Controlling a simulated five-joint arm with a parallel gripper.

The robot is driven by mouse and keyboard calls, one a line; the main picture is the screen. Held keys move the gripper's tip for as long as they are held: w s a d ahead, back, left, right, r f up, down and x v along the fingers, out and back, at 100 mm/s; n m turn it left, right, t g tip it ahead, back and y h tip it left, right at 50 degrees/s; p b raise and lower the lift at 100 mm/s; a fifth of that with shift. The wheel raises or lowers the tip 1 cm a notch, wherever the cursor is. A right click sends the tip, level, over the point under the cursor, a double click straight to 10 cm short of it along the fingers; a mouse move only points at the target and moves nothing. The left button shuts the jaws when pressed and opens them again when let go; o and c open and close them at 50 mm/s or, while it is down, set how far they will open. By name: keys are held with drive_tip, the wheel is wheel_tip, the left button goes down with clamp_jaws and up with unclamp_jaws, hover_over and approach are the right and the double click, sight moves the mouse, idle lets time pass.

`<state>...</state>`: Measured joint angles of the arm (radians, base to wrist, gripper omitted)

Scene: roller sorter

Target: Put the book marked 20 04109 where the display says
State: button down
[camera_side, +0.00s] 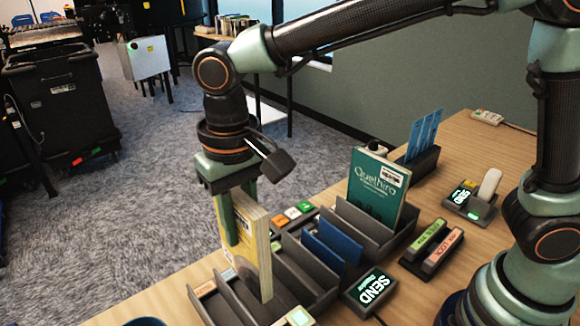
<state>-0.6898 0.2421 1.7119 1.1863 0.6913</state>
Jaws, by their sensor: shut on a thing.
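My gripper (231,222) is shut on a yellow and cream book (263,250), held upright by its upper part. The book's lower end is at the left slots of a dark slotted rack (328,283); I cannot tell if it rests on the bottom. No number is readable on it. A teal book (380,187) titled "Quelhiro" stands in the rack's right part, with a white label too small to read. A small display (371,290) in front of the rack reads "SEND" with a smaller illegible line below.
Two label blocks, green (430,235) and red (443,250), sit right of the rack. A scanner-like device on a lit base (468,203) and a holder with blue cards (423,140) stand farther right. Small coloured tiles (293,212) lie behind the rack. Bare table (470,130) shows at back right.

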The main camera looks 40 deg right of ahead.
sight(247, 270)
drive_tip(key=shift+f, duration=5.1)
drive_tip(key=c, duration=0.6)
unclamp_jaws()
wheel_tip(247, 270, up, 12)
drive_tip(key=shift+r, duration=0.1)
drive_tip(key=shift+d, duration=0.1)
drive_tip(key=s+d+r+t, duration=0.1)
drive_tip(key=d+t, duration=0.1)
drive_tip(key=d, duration=1.1)
drive_tip(key=s+d+r+t, duration=0.1)
drive_tip(key=s+d+t, duration=0.1)
drive_tip(key=d, duration=1.1)
drive_tip(key=shift+s+d+r+t, duration=0.15)
drive_tip(key=shift+s+r+t, duration=0.15)
drive_tip(key=shift+t, duration=0.5)
